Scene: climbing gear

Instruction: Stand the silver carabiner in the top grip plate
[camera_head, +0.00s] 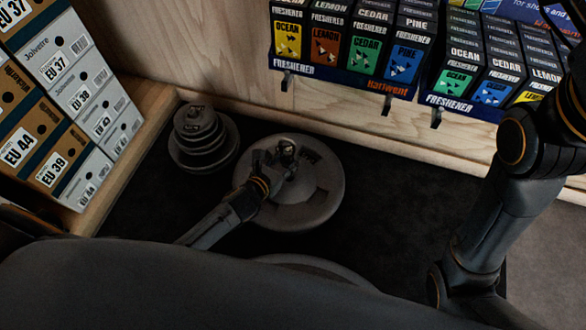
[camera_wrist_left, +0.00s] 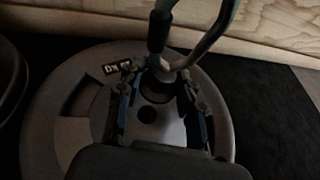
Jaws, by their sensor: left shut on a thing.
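My left gripper (camera_head: 276,163) is over a round dark grey plate (camera_head: 325,190) in the head view. It is shut on the silver carabiner (camera_head: 287,149), which sticks up from the fingertips. In the left wrist view the gripper (camera_wrist_left: 163,78) holds the carabiner, whose curved metal bow (camera_wrist_left: 216,38) and dark sleeve (camera_wrist_left: 160,28) rise above the fingers. The plate (camera_wrist_left: 70,95) lies below, with cut-outs and a small label. The fingers hide the carabiner's lower end, so I cannot tell whether it touches the plate. My right gripper is out of view.
A stepped stack of grey discs (camera_head: 203,140) stands left of the plate. Another round plate (camera_head: 320,264) shows partly at the front. A wooden back wall (camera_head: 225,65), freshener boxes (camera_head: 350,45) and shoe boxes (camera_head: 65,85) border the dark mat (camera_head: 390,190), which is bare right of the plate.

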